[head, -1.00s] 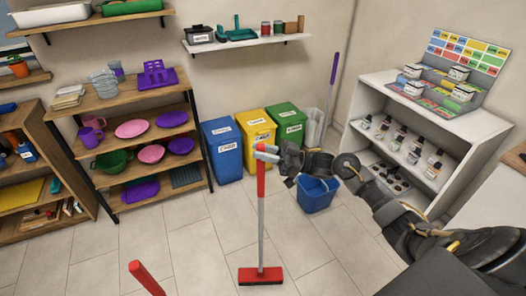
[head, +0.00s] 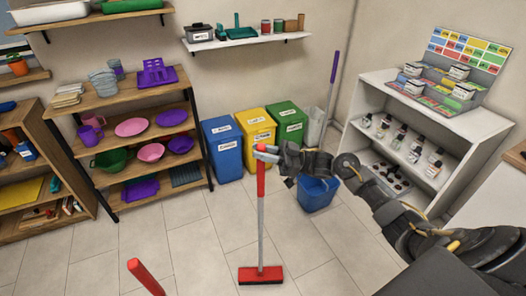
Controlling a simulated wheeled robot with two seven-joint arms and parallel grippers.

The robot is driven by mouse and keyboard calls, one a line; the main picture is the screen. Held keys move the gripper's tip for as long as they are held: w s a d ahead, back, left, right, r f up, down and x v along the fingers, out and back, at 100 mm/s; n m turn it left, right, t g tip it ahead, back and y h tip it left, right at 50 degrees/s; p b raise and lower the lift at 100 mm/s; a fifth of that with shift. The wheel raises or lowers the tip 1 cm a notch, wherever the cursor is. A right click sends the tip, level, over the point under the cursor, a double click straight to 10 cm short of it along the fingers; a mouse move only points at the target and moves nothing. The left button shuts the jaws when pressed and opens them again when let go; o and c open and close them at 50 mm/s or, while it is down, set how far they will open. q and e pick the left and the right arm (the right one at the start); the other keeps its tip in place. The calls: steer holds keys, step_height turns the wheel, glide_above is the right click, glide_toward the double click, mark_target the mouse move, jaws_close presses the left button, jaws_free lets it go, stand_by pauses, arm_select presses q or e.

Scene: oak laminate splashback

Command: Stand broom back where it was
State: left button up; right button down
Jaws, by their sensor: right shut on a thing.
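The broom (head: 261,222) has a red upper grip, a grey lower handle and a red head. It stands about upright, with its head down at the tiled floor in front of the bins. My right gripper (head: 265,152) is shut on the broom near the top of its red grip. My right arm reaches in from the right side. My left gripper is not in view.
Blue, yellow and green bins (head: 257,131) stand at the wall behind the broom. A blue bucket (head: 317,194) is behind my right forearm. A purple-topped pole (head: 334,72) leans in the corner. A red stick end (head: 145,277) shows at the bottom. Tiled floor around the broom is clear.

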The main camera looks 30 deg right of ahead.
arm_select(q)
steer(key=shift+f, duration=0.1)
arm_select(e)
steer(key=c, duration=1.1)
jaws_free()
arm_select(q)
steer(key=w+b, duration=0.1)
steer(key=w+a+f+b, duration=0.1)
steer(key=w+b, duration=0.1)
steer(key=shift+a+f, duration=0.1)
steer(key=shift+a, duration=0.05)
arm_select(e)
steer(key=v, duration=1.1)
steer(key=shift+a, duration=0.1)
